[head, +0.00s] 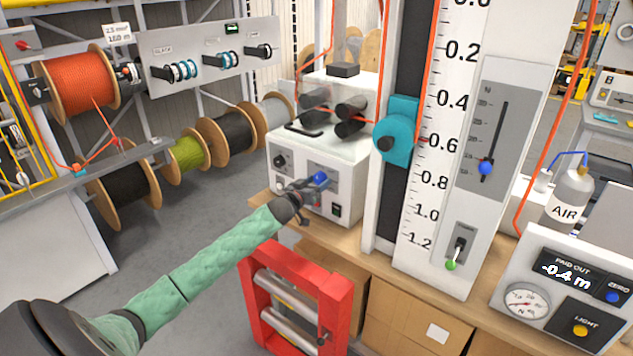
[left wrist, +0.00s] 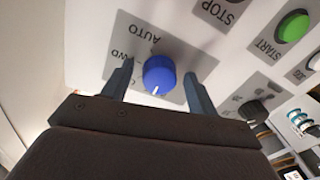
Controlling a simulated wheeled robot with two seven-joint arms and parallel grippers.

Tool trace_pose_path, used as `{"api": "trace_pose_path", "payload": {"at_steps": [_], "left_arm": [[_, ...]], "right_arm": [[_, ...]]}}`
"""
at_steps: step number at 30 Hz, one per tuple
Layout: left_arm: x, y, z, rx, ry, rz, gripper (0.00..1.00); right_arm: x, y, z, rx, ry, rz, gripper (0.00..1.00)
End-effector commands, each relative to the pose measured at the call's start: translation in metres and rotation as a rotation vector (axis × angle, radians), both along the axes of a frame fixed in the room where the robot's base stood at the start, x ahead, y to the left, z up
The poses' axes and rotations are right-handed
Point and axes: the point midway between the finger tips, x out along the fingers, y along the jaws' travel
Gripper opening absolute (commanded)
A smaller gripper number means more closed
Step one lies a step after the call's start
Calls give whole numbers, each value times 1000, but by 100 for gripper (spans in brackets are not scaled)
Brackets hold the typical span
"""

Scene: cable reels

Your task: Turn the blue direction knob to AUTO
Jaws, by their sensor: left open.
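The blue direction knob (left wrist: 159,75) sits on a grey label plate (left wrist: 125,40) on the front of the white machine box (head: 343,165). In the left wrist view the plate reads AUTO above the knob and a partly hidden word ending in WD to its left. The knob's white pointer line points down in that view, away from the AUTO word. My left gripper (left wrist: 157,88) is open, with one finger on each side of the knob and visible gaps between. In the head view the knob (head: 320,178) shows just beyond my left gripper (head: 303,192). My right gripper is not in view.
A red frame (head: 340,300) stands below the bench edge. The tall scale board (head: 425,200) rises to the right.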

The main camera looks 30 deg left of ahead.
Motion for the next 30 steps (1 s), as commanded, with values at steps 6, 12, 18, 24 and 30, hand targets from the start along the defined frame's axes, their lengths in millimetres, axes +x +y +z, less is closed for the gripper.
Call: {"api": "trace_pose_path", "payload": {"at_steps": [6, 12, 18, 24, 30], "left_arm": [[2, 0, -1, 0, 1, 0, 59], [2, 0, -1, 0, 1, 0, 41], [2, 0, -1, 0, 1, 0, 14], [2, 0, -1, 19, -1, 0, 14], [2, 0, -2, 99, -7, 0, 14]], "right_arm": [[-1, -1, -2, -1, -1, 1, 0], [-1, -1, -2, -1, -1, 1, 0], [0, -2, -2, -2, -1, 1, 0], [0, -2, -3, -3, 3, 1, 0], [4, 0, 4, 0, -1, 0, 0]]}}
